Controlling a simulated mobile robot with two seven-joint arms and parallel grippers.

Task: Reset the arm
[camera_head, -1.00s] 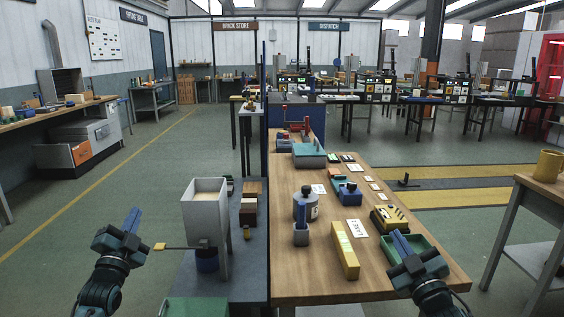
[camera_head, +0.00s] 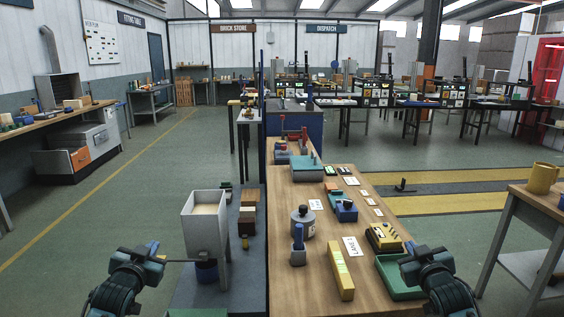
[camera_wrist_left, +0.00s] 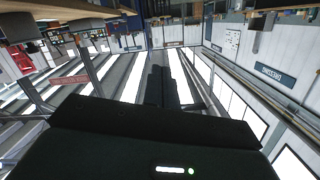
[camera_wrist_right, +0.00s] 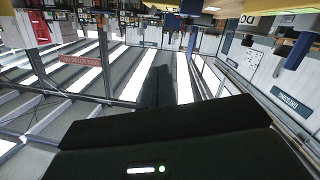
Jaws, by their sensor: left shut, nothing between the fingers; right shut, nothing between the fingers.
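My left gripper (camera_head: 154,248) is shut and empty at the lower left of the head view, over the floor left of the grey side bench. It also shows as a dark shape in the left wrist view (camera_wrist_left: 163,90). My right gripper (camera_head: 410,248) is shut and empty at the lower right, in front of the green tray (camera_head: 392,284) near the right edge of the wooden bench (camera_head: 330,292). It also shows in the right wrist view (camera_wrist_right: 158,90). Both wrist views look out across the hall and appear upside down.
A grey hopper (camera_head: 205,235) stands on the side bench, close to my left gripper. Open floor (camera_head: 90,235) lies to the left.

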